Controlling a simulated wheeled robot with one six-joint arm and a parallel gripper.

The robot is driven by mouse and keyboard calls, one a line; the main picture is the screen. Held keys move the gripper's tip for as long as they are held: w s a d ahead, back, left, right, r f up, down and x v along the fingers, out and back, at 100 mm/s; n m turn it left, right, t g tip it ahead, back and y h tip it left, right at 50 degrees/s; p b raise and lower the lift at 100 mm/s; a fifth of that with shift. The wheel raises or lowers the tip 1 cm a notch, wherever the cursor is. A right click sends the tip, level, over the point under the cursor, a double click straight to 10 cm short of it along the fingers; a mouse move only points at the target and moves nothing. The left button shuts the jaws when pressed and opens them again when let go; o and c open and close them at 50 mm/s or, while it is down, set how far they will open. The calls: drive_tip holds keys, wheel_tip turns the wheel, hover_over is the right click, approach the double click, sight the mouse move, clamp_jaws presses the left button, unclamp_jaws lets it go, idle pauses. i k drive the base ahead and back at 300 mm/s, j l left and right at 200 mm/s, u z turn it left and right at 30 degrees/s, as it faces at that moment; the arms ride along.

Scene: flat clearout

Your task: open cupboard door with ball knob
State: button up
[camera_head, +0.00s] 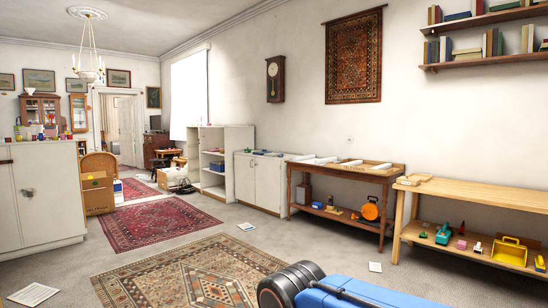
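A low white cupboard (258,182) with shut doors stands against the right wall, left of the dark wooden table. A white cabinet (35,200) at the left edge has shut doors, with a small metal handle or latch (28,191) on its front. A taller white cupboard (238,139) farther back shows open shelves, with a door panel standing at its left side. Knob shapes are too small to tell, so I cannot say which door has the ball knob. My gripper is not in view; a blue and black part at the bottom edge looks like my own arm.
A dark wooden table (345,172) and a light wooden bench (480,197) with tools on its lower shelf line the right wall. Patterned rugs (160,222) and loose papers (34,294) lie on the floor. A cardboard box (97,194) stands beside the left cabinet. The middle floor is open.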

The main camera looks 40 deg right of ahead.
sight(268, 171)
drive_tip(key=i+l+z, duration=0.65)
drive_tip(key=i+z, duration=0.3)
drive_tip(key=i, duration=0.2)
drive_tip(key=i+l+z, duration=0.1)
drive_tip(key=i+z, duration=0.25)
drive_tip(key=i, duration=4.1)
drive_tip(key=i+u, duration=0.2)
drive_tip(key=i, duration=0.3)
drive_tip(key=i+l+u, duration=0.15)
drive_tip(key=i, duration=0.35)
drive_tip(key=i+l+u, duration=0.2)
drive_tip(key=i, duration=0.3)
drive_tip(key=i+l+u, duration=0.15)
drive_tip(key=i+l, duration=0.15)
drive_tip(key=i, duration=0.2)
drive_tip(key=i+l+u, duration=0.2)
drive_tip(key=i, duration=0.25)
drive_tip(key=l, duration=0.15)
